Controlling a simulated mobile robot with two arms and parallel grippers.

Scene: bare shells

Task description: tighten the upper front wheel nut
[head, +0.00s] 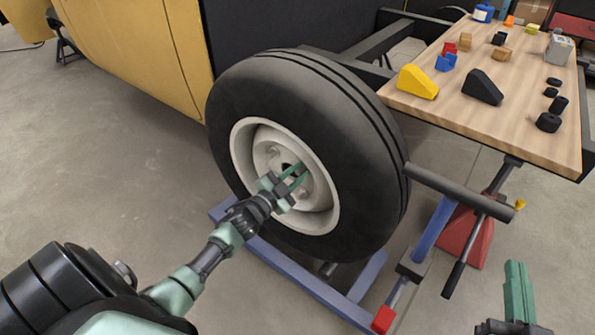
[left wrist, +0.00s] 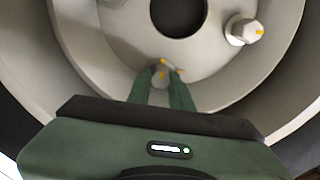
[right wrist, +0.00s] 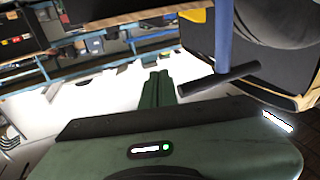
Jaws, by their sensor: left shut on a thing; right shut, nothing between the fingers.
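The wheel (head: 262,95) has a dark tyre and a pale rim, and stands upright in front of the yellow body panel. My left gripper (head: 300,172) reaches into the rim near the hub's dark centre hole. In the left wrist view its fingers close on a wheel nut (left wrist: 162,76) with yellow marks, below the centre hole. Another nut (left wrist: 242,30) with yellow marks sits up and to the right, clear of the fingers. I cannot tell for sure which nut by position is held. My right gripper (head: 518,265) is shut and empty at the lower right.
A blue wheel stand (head: 300,283) with a dark bar (head: 460,191) is under and right of the wheel. A wooden table (head: 445,112) with blocks and small parts stands at the right. A red stand (head: 470,235) is below it. The floor at left is clear.

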